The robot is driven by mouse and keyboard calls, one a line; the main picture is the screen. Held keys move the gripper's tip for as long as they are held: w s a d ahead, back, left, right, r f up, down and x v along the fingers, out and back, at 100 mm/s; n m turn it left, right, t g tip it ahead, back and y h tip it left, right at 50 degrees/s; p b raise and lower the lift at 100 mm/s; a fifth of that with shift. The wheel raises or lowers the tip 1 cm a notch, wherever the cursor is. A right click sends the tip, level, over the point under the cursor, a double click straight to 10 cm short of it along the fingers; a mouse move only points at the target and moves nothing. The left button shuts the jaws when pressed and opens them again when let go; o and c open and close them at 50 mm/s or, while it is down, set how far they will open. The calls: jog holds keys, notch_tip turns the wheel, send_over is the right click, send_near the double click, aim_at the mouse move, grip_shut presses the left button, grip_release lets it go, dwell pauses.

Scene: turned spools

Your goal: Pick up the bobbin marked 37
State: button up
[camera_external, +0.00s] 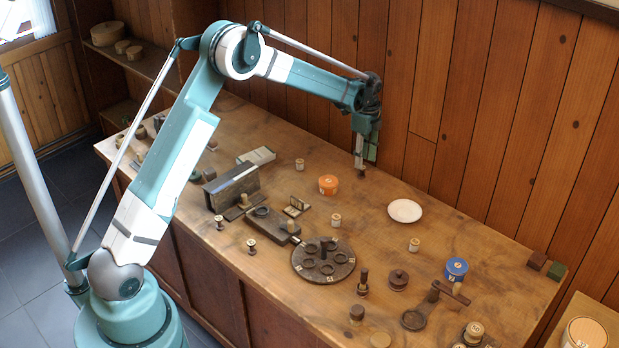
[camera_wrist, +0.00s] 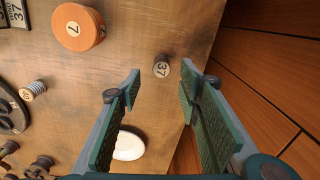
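The bobbin marked 37 (camera_wrist: 161,67) is a small dark brown spool with a pale top. In the wrist view it stands on the wooden table, just beyond the gap between my fingertips. My gripper (camera_wrist: 160,84) is open with its green pads apart and nothing between them. In the external view my gripper (camera_external: 365,148) points down over the back of the table near the wall. The bobbin (camera_external: 360,173) shows only as a small dark shape below the fingers there, partly hard to tell from them.
An orange round box (camera_external: 328,185) marked 7 stands to the left. A white plate (camera_external: 405,210) lies to the right. The wood-panelled wall (camera_wrist: 270,70) rises close by. A round dark holder (camera_external: 323,260) and several spools stand farther forward.

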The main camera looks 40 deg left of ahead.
aim_at(361, 172)
jog(key=shift+f, duration=0.55)
jog(key=shift+a+f, duration=0.2)
jog(key=shift+f, duration=2.4)
jog(key=c, duration=0.7)
